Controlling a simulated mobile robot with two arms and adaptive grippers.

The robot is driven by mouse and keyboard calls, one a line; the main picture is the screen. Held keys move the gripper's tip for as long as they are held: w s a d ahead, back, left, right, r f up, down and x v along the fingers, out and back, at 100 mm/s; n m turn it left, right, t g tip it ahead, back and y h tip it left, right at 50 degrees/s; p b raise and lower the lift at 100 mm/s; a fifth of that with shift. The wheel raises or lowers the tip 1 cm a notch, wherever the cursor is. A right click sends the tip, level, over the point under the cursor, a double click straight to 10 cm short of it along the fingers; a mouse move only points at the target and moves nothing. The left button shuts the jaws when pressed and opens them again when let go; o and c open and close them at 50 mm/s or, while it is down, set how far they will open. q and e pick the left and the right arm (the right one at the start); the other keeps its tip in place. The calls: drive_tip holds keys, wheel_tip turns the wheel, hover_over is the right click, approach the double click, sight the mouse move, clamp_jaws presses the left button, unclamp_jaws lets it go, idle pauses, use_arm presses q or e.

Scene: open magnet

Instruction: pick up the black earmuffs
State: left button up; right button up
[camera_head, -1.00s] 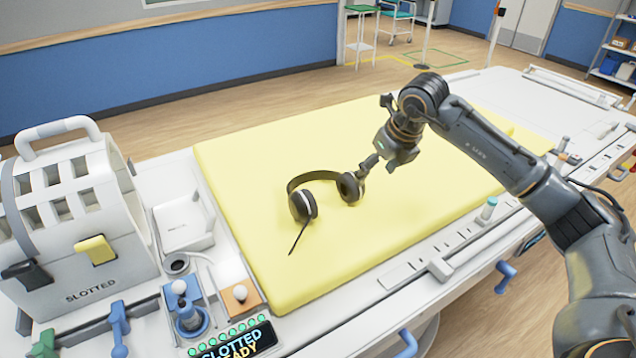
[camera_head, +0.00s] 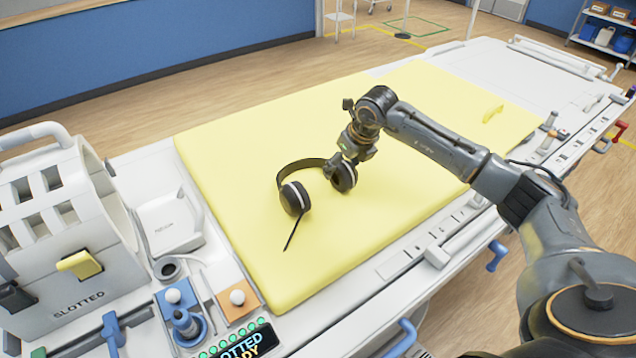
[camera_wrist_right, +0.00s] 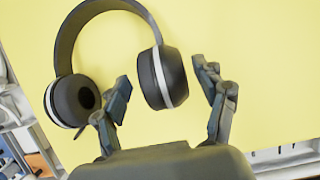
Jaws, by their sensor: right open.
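The black earmuffs (camera_head: 294,198), with a silver ring on each cup and a thin boom, lie on the yellow mat (camera_head: 240,240). My right gripper (camera_head: 343,164) is over the right-hand cup, partly hiding it in the head view. In the right wrist view the earmuffs (camera_wrist_right: 72,64) show with the right-hand cup between the two open fingers of my right gripper (camera_wrist_right: 163,88). There is a gap between the cup and the right finger; whether the left finger touches the cup I cannot tell. My left gripper is not in view.
A white slotted head-coil housing (camera_head: 60,215) stands at the left, with a white tray (camera_head: 167,222) beside it. A blue joystick-like knob (camera_head: 186,325) and a lit display (camera_head: 240,345) are at the front. A yellow piece (camera_head: 493,114) lies far right. The mat around the earmuffs is clear.

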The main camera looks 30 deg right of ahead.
drive_tip(key=p+x, duration=0.1)
drive_tip(key=x, duration=0.3)
drive_tip(key=shift+w+p, duration=0.2)
drive_tip(key=shift+p, duration=0.2)
drive_tip(key=shift+w+f, duration=0.1)
drive_tip(key=shift+f, duration=0.15)
drive_tip(key=shift+c, duration=1)
drive_tip(key=c, duration=1.1)
drive_tip(key=shift+c, duration=0.8)
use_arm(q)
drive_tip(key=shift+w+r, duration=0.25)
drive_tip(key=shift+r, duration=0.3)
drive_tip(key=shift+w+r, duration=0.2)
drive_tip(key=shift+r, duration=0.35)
use_arm(e)
drive_tip(key=shift+r, duration=0.1)
